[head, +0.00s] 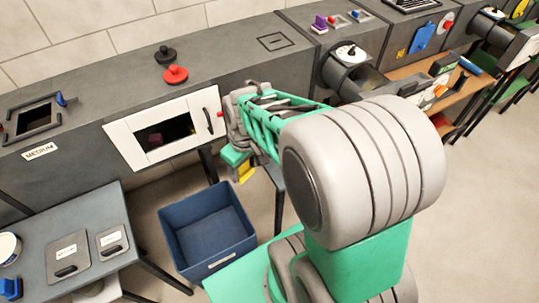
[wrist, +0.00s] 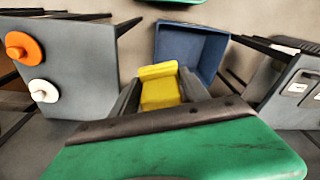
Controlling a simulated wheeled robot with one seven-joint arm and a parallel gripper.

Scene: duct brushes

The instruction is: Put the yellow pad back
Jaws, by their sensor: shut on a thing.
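The yellow pad (wrist: 160,85) is between the two dark fingers of my gripper (wrist: 158,92) in the wrist view. My gripper is shut on it. In the head view, only a small part of the yellow pad (head: 246,172) shows below my gripper (head: 240,163), just right of the open window of the white-framed duct panel. My arm hides much of the gripper there. The pad is in the air, apart from any surface I can see.
A blue bin (head: 218,262) stands on the floor below the duct. A grey table (head: 98,215) with flat plates is at the left. Red and black knobs (head: 175,74) are on the duct top.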

